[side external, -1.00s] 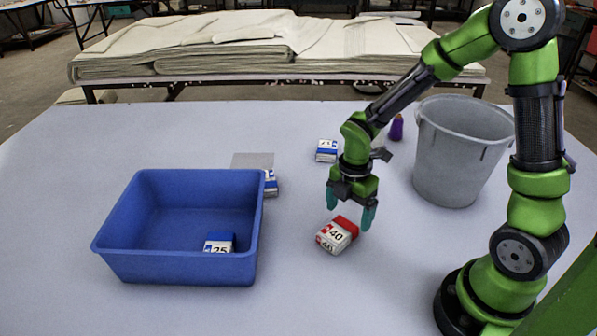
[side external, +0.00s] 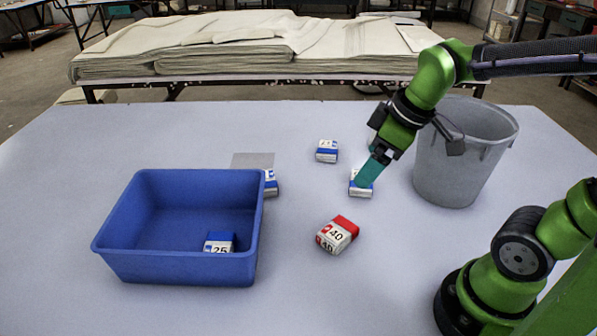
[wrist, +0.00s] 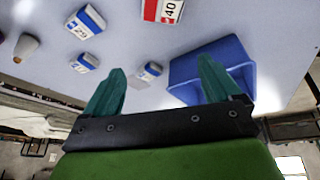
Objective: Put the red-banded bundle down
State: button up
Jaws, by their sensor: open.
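The red-banded bundle (side external: 337,235), white and marked 40, lies on the pale table to the right of the blue bin. It also shows at the top edge of the wrist view (wrist: 163,10), partly cut off. My gripper (side external: 372,168) is behind and to the right of it, tilted, clear of the bundle. In the side view one teal finger shows plainly and the other is mostly hidden. In the wrist view my gripper (wrist: 160,76) is open, with nothing between its fingers.
A blue bin (side external: 180,268) holds a blue-banded bundle (side external: 219,243). Other blue-banded bundles lie by a grey patch (side external: 253,160), at the back (side external: 327,151) and near my fingertip (side external: 360,188). A grey bucket (side external: 455,165) stands right. The front middle table is clear.

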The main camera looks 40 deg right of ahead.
jog(key=shift+s+a+r+m+t+y, duration=0.2)
jog(key=shift+s+r+m+t, duration=0.35)
jog(key=shift+m, duration=0.85)
jog(key=shift+s+a+r+m+t+y, duration=0.25)
jog(key=shift+s+r+m, duration=0.35)
jog(key=shift+m, duration=0.8)
jog(key=shift+s+a+r+m+t+y, duration=0.2)
jog(key=shift+s+r+m+t, duration=0.4)
jog(key=shift+m, duration=0.8)
